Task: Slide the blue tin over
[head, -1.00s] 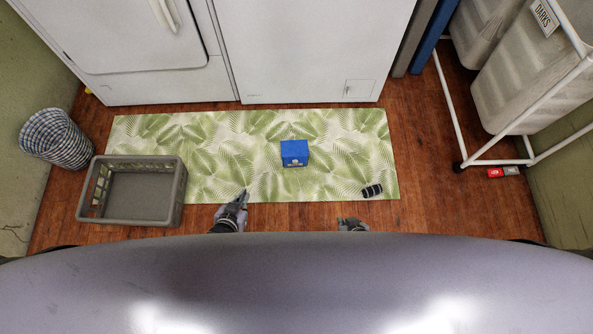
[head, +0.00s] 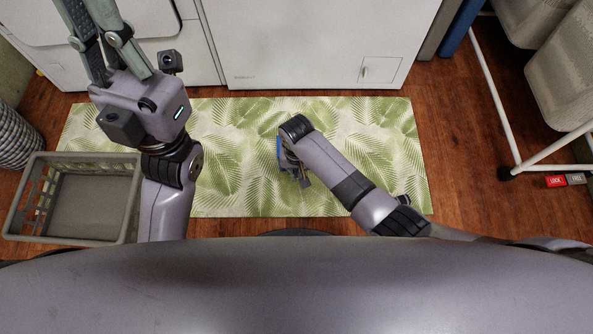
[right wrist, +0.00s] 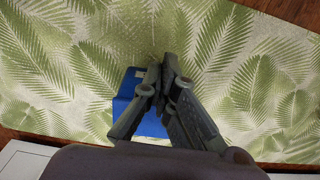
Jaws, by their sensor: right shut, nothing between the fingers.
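The blue tin lies on the leaf-patterned mat (head: 235,165). In the head view only a thin blue edge of the tin (head: 280,147) shows; my right wrist hides the rest. In the right wrist view the blue tin (right wrist: 127,92) is behind and left of my right gripper (right wrist: 166,72). Its two fingers are together with nothing between them and cover part of the tin. I cannot tell whether they touch it. My left gripper (head: 98,38) is raised at the top left of the head view, with its fingertips cut off by the frame edge.
A grey crate (head: 30,228) stands at the left, by a checked basket (head: 15,140). White appliances (head: 310,40) line the back. A white-framed hamper rack (head: 492,85) and a red-and-grey tag (head: 556,181) are at the right. The mat's left middle is clear.

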